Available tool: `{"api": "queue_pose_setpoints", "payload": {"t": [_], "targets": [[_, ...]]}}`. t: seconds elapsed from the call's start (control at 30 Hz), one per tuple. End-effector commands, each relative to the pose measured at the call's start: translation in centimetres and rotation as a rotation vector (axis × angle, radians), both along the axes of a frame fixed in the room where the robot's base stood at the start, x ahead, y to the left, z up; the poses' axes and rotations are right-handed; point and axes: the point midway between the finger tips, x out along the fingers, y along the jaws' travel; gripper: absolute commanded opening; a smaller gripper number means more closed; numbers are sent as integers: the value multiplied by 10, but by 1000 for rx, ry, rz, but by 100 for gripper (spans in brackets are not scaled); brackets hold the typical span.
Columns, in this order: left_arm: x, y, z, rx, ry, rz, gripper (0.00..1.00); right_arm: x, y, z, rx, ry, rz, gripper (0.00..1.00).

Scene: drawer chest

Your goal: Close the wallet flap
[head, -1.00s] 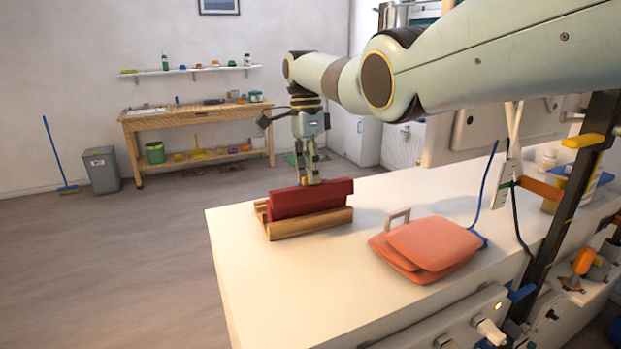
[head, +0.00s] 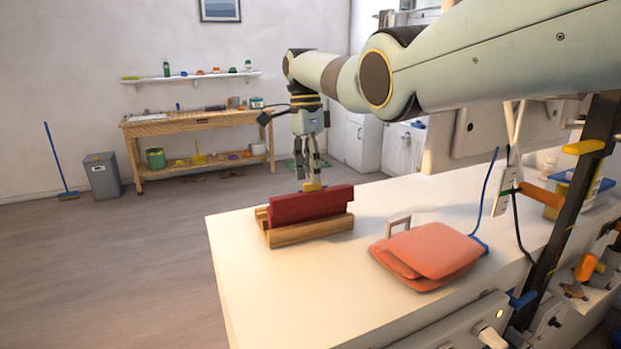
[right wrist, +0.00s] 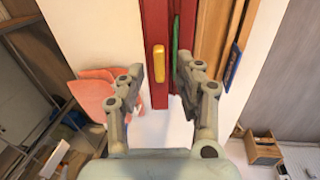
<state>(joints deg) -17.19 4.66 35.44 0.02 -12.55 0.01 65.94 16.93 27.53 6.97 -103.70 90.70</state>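The red wallet (head: 310,204) rests in a wooden holder (head: 318,231) on the white counter, with a red panel standing up and a small yellow tab (head: 312,187) at its top edge. In the right wrist view the red panel (right wrist: 155,22) runs up the picture, with the yellow tab (right wrist: 159,62) on it and a green strip (right wrist: 176,38) beside it. My right gripper (head: 312,179) is just above the wallet's top edge. In the right wrist view the gripper (right wrist: 160,76) is open, its fingers either side of the yellow tab and holding nothing. My left gripper is out of view.
A salmon-coloured folded item (head: 432,251) with a grey handle (head: 397,223) lies to the right of the holder. The white counter (head: 290,290) is clear in front. A blue cable (head: 487,195) and black post (head: 565,200) stand farther right.

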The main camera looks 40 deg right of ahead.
Motion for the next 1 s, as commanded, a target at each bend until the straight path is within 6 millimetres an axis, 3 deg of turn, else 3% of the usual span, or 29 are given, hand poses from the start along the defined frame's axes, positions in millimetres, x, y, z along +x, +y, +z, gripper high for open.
{"api": "queue_pose_setpoints", "payload": {"t": [0.2,0.4,0.6,0.87,1.0], "targets": [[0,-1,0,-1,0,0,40,9,-2,52,0,-4,0,35],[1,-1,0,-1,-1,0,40,14,-4,86,1,0,0,35],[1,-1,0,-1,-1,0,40,16,-4,99,0,0,1,35],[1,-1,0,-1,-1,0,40,16,-4,100,0,0,1,35],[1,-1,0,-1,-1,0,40,16,-4,100,8,0,49,53]]}}
